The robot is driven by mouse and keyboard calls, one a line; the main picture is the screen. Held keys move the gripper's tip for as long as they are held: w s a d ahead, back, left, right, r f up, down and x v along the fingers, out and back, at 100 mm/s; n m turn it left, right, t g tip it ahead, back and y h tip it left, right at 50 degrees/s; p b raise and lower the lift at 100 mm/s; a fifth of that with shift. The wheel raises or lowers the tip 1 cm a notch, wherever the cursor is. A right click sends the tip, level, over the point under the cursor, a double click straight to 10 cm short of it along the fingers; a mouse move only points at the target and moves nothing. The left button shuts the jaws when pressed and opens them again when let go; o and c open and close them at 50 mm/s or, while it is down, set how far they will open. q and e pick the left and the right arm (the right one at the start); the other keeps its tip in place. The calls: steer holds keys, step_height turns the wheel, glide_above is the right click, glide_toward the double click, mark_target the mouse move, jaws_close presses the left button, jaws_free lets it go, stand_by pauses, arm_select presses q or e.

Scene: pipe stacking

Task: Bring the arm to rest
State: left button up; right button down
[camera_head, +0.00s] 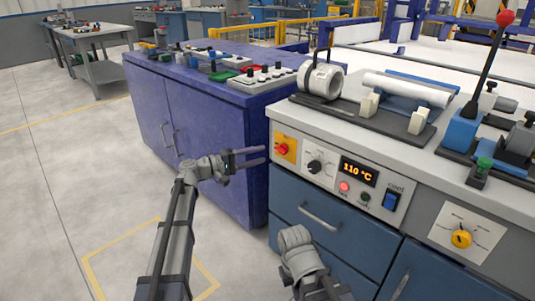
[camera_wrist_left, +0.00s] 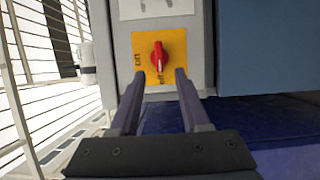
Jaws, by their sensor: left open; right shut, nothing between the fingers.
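My left gripper (camera_head: 264,156) is open and empty in the head view, in front of the cabinet's left front panel. Its fingers point right toward the red rotary knob (camera_head: 283,149) on a yellow plate (camera_head: 291,143). In the left wrist view, the two fingers of the left gripper (camera_wrist_left: 156,78) are spread apart. The red knob (camera_wrist_left: 160,58) shows beyond the fingertips, between their lines, with a gap seeming to separate them. My right arm (camera_head: 302,263) stands low before the blue drawers; its gripper fingers cannot be made out.
The display (camera_head: 359,172) reads 110 °C, beside a lit red button (camera_head: 344,187) and a blue switch (camera_head: 391,201). The bench top (camera_head: 340,118) carries a white pipe (camera_head: 406,90) and clamps. A purple cabinet (camera_head: 220,150) stands left. Open floor lies further left.

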arm_select(q)
steer(key=shift+s+a, duration=0.3)
steer(key=shift+a, duration=0.25)
steer(key=shift+d, duration=0.1)
steer(key=s+d+f+m+g+y+p, duration=0.1)
steer(key=s+d+f+m+g+y, duration=0.15)
steer(key=s+d+f, duration=0.35)
steer(key=s+d+f+m+g+y+p, duration=0.1)
steer(key=s+f+m+g+y, duration=0.15)
steer(key=s, duration=0.55)
steer(key=s+d+f+m+g+y+p, duration=0.1)
steer(key=s+d+f+g+y, duration=0.15)
steer(key=s+d+f, duration=0.35)
steer(key=s+a+f+m+y+p, duration=0.2)
steer(key=s+a+f+m+y, duration=0.1)
steer(key=s+a+y, duration=0.9)
step_height(320, 180, up, 38)
steer(key=s+d+h+p, duration=0.1)
steer(key=s+h+p, duration=0.1)
steer(key=p, duration=3.5)
steer(key=shift+d+r+p, duration=0.15)
steer(key=shift+d+p, duration=0.1)
steer(key=shift+p, duration=0.1)
